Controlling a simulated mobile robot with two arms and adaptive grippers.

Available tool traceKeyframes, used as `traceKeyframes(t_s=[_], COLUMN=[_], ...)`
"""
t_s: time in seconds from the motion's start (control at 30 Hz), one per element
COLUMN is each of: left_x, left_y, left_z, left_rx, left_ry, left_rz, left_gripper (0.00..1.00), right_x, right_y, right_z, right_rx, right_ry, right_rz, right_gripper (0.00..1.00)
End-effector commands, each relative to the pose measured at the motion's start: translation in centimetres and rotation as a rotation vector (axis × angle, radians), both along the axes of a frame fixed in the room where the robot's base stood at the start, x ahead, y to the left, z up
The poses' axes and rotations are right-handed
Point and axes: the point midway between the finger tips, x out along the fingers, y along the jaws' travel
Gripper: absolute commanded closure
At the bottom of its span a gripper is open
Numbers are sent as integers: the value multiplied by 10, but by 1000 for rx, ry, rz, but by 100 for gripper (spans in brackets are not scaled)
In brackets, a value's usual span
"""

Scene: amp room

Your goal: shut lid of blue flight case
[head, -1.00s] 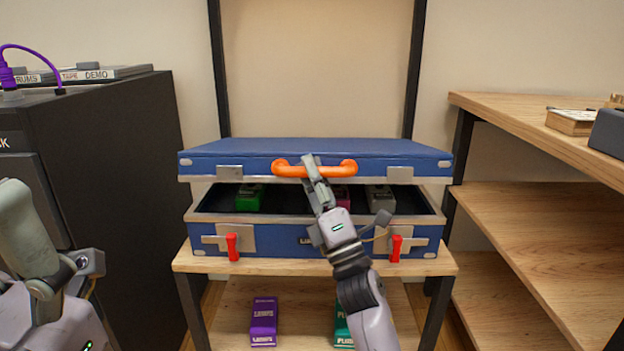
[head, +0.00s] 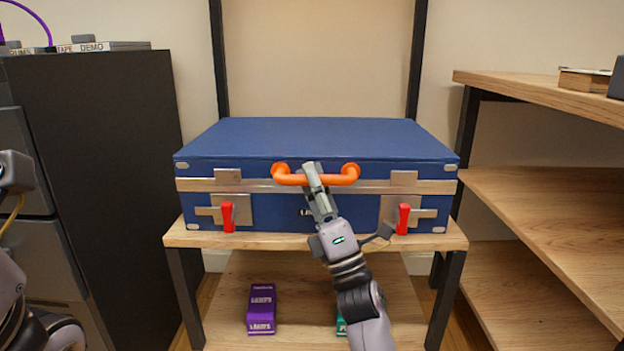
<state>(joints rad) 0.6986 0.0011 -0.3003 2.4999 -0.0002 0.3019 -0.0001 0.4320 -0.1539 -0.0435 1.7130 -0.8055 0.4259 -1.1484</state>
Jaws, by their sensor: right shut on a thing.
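The blue flight case (head: 330,137) sits on a wooden shelf stand in the middle of the head view. Its lid is down, with the metal edges of lid and base meeting along the front. The orange handle (head: 347,174) is on the lid's front. My right gripper (head: 313,177) is shut on the orange handle at its middle. Two red latches, the left one (head: 228,216) and the right one (head: 403,218), hang on the base's front below the lid plates. My left arm shows at the left edge; its fingertips are not clearly seen.
The wooden stand (head: 200,239) has a purple box (head: 261,309) and a partly hidden teal box (head: 341,326) on its lower shelf. A dark cabinet (head: 110,150) stands at the left. Wooden shelves (head: 540,205) stand at the right.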

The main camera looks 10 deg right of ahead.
Motion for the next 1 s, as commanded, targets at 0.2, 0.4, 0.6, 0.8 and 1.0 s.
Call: traceKeyframes(t_s=[0.2,0.4,0.6,0.8,1.0], left_x=[-1,-1,-1,-1,1], left_y=[0,0,0,0,1], left_z=[-2,-2,-2,-2,-2], left_rx=[0,0,0,0,-2], left_ry=[-2,-2,-2,-1,3], left_rz=[0,0,0,0,-1], left_gripper=[30,30,30,30,30], right_x=[0,0,1,0,-1], right_y=[2,2,2,2,2], right_z=[-12,-13,-12,-10,6], right_rx=[-4,-6,-6,-5,-7], right_ry=[13,13,12,9,3], right_rz=[6,7,5,5,4], right_gripper=[100,100,75,75,75])
